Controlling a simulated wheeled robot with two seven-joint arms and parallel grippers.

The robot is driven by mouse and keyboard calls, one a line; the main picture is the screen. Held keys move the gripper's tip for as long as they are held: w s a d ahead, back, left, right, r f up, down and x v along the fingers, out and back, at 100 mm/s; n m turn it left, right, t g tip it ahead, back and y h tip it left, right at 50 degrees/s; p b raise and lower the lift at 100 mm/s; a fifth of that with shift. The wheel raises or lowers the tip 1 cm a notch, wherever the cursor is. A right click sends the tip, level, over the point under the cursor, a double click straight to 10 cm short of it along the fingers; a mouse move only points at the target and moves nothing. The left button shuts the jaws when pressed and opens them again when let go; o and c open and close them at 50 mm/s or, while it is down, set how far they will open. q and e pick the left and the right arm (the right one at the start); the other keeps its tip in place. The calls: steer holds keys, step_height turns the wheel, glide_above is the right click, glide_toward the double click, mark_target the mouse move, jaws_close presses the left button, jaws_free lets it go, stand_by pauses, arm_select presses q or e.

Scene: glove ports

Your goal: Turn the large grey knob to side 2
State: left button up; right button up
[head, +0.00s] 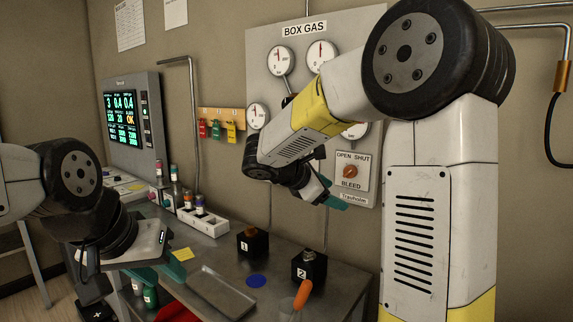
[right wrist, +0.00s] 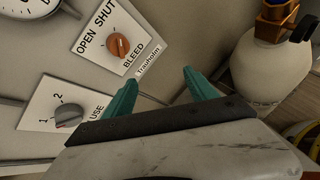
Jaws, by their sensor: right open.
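The large grey knob (right wrist: 68,116) sits on a white plate marked 1, 2 and USE, at the left of the right wrist view. Which mark it points to is too small to tell. In the head view the knob is not visible. My right gripper (right wrist: 155,92) is open and empty, its teal fingers spread to the right of the knob and apart from it.
An orange knob (right wrist: 117,45) on the OPEN/SHUT bleed plate is close to the grey one. A pale bottle (right wrist: 262,65) is at right in the wrist view.

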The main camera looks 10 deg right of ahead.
steer(key=w+a+r+n+t+h, duration=0.3)
steer(key=w+a+n+t, duration=0.45)
steer(key=w+a, duration=0.55)
steer(key=x, duration=0.8)
steer(key=shift+d+n+g, duration=0.35)
steer(key=shift+d+n, duration=0.05)
steer(key=shift+n, duration=0.05)
steer(key=shift+w+f, duration=0.1)
steer(key=c, duration=1.3)
